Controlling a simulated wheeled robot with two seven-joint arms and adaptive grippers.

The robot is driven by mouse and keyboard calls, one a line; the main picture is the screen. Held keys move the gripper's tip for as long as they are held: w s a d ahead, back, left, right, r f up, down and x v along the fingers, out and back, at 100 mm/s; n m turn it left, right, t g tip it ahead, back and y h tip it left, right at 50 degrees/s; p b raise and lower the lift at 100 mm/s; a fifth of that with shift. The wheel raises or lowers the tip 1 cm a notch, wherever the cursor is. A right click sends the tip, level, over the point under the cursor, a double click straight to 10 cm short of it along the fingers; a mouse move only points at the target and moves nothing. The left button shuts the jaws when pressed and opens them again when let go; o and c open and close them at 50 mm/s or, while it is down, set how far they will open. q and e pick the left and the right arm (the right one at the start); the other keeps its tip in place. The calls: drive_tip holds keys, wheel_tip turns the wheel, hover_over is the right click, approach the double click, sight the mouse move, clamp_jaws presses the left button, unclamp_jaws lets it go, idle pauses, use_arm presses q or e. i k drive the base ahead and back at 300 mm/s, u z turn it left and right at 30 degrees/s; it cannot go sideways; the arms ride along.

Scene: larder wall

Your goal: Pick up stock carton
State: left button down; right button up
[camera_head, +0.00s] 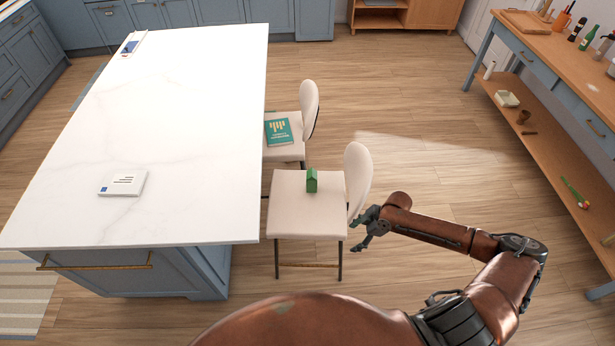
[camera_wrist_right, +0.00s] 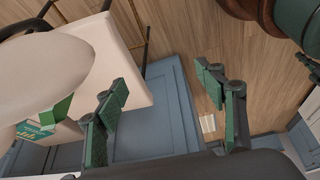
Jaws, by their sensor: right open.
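The stock carton appears to be the small green gable-topped carton (camera_head: 312,180), upright on the seat of the nearer cream chair (camera_head: 296,213). In the right wrist view a green carton (camera_wrist_right: 57,110) shows at the left, partly hidden by the chair's rounded back (camera_wrist_right: 45,70). My right gripper (camera_head: 364,228) is open and empty, just right of the near chair and apart from the carton, with the chair back between them. Its spread fingers also show in the wrist view (camera_wrist_right: 165,100), with nothing between them. My left gripper is out of view.
A white marble island (camera_head: 190,95) stands left of the chairs, bearing a white box (camera_head: 123,184). A teal book (camera_head: 280,132) lies on the farther chair. A wooden workbench (camera_head: 560,50) with a lower shelf stands at right. The floor between is clear.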

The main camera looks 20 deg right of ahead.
sight(311, 177)
drive_tip(key=i, duration=1.4)
drive_tip(key=z, duration=0.05)
